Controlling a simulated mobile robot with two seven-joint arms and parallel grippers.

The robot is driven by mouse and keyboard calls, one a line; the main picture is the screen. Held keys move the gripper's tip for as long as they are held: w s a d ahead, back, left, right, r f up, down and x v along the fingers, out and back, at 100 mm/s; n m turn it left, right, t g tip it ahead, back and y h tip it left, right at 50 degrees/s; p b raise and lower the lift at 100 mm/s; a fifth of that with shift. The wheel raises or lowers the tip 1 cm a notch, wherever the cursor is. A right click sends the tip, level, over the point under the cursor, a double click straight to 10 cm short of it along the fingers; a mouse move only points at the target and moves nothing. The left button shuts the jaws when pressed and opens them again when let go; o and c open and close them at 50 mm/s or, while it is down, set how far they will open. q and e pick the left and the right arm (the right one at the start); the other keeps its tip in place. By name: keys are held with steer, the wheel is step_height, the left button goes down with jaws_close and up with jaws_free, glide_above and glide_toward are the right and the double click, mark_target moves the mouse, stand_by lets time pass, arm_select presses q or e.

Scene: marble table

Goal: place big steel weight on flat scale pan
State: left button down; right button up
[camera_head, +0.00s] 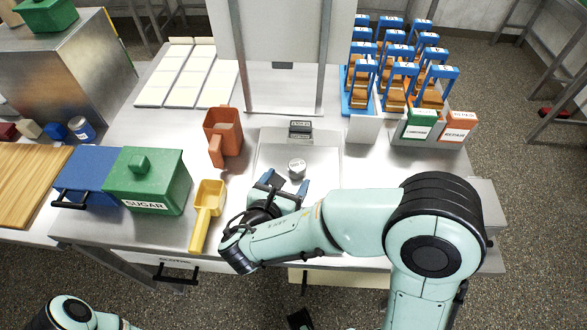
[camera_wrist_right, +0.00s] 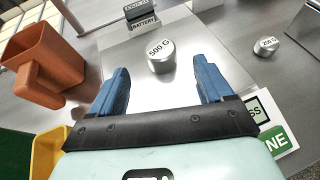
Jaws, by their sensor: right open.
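The big steel weight (camera_head: 297,170), a short cylinder marked 500 G, stands upright on the flat scale pan (camera_head: 325,158). In the right wrist view the weight (camera_wrist_right: 160,60) stands on the pan (camera_wrist_right: 118,60), beyond the fingertips and roughly midway between them. My right gripper (camera_head: 287,184) is open and empty, its blue fingers just in front of the weight. The right wrist view shows a clear gap between the fingers (camera_wrist_right: 162,88) and the weight. My left gripper is out of view; only part of the left arm shows at the bottom left.
A smaller weight (camera_wrist_right: 266,46) stands right of the pan. A brown pitcher (camera_head: 223,130), yellow scoop (camera_head: 208,205) and green sugar box (camera_head: 147,180) stand to the left. Small dark blocks (camera_head: 300,130), one marked BATTERY, are at the back.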

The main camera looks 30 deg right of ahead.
steer(key=shift+v, duration=1.95)
steer(key=shift+d, duration=0.1)
